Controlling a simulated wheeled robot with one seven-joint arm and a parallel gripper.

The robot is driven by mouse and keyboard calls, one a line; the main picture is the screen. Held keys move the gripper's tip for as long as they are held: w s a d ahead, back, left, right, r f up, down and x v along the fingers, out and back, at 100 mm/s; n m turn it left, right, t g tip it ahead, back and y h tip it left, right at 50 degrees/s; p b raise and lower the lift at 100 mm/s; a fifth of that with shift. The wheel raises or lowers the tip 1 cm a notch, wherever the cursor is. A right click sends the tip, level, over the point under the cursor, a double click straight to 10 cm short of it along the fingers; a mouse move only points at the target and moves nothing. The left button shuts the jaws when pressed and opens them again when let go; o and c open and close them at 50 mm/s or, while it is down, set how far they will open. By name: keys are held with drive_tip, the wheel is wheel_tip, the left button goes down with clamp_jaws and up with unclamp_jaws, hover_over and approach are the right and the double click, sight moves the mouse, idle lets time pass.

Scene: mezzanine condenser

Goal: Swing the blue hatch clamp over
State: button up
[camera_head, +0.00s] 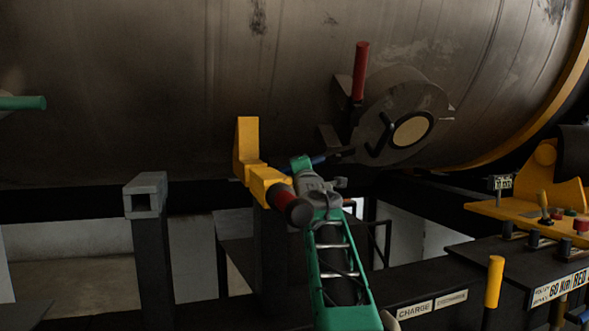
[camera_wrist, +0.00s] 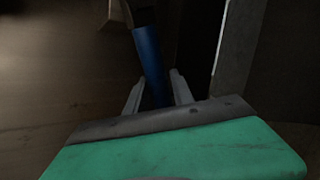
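The blue hatch clamp handle (camera_wrist: 148,52) runs from the top of the wrist view down between the two fingers of my gripper (camera_wrist: 156,82). The fingers stand apart on either side of it, with a dark gap on the right side; contact on the left cannot be told. The fingertips are hidden in the head view.
A red upright handle (camera_head: 360,72) stands left of the hatch on the large metal tank (camera_head: 140,70). A yellow bracket (camera_head: 247,140) is just left of my arm. A grey-topped post (camera_head: 146,190) stands left. A control panel (camera_head: 540,212) and yellow lever (camera_head: 494,280) are at right.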

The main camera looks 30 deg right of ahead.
drive_tip(key=shift+o, duration=1.6)
drive_tip(key=shift+a, duration=0.1)
